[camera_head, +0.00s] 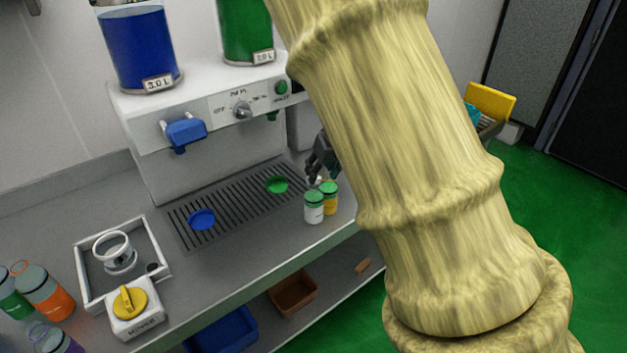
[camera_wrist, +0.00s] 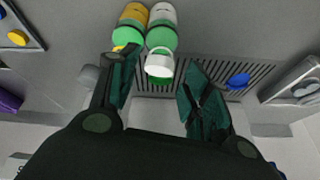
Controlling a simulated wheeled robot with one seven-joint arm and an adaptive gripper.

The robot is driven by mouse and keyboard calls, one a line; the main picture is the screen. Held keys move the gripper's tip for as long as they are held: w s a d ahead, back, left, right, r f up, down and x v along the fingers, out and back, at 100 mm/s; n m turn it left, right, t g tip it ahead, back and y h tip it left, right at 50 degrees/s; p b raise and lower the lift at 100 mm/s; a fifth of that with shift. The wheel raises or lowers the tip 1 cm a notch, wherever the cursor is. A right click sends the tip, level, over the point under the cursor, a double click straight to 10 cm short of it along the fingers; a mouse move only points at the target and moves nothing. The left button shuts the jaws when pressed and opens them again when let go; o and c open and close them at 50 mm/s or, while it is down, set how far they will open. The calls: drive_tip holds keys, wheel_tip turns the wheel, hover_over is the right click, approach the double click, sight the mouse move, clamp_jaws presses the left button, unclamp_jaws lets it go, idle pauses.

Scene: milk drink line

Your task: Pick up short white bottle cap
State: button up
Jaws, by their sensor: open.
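A short white cap (camera_wrist: 159,66) shows in the wrist view at the end of a bottle with a green upper part and a white lower part (camera_wrist: 163,14). In the head view, this white-and-green bottle (camera_head: 314,210) stands near the counter's front edge. My gripper (camera_wrist: 160,68) is open, with the cap between its fingertips, closer to the left finger. I cannot tell whether either finger touches it. In the head view my gripper (camera_head: 316,178) is just behind the bottles, partly hidden by my arm.
A yellow-and-green bottle (camera_head: 330,203) stands right beside the white one, close to my left finger in the wrist view. Behind them are a drip grate (camera_head: 238,206) and the dispenser machine (camera_head: 220,117). A square tray (camera_head: 84,287) sits at the left.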

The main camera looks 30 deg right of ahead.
drive_tip(key=x, duration=0.3)
drive_tip(key=w+x, duration=0.1)
drive_tip(key=x, duration=0.1)
drive_tip(key=shift+w+f, duration=0.1)
drive_tip(key=shift+w, duration=0.1)
drive_tip(key=shift+s, duration=0.1)
drive_tip(key=c, duration=0.5)
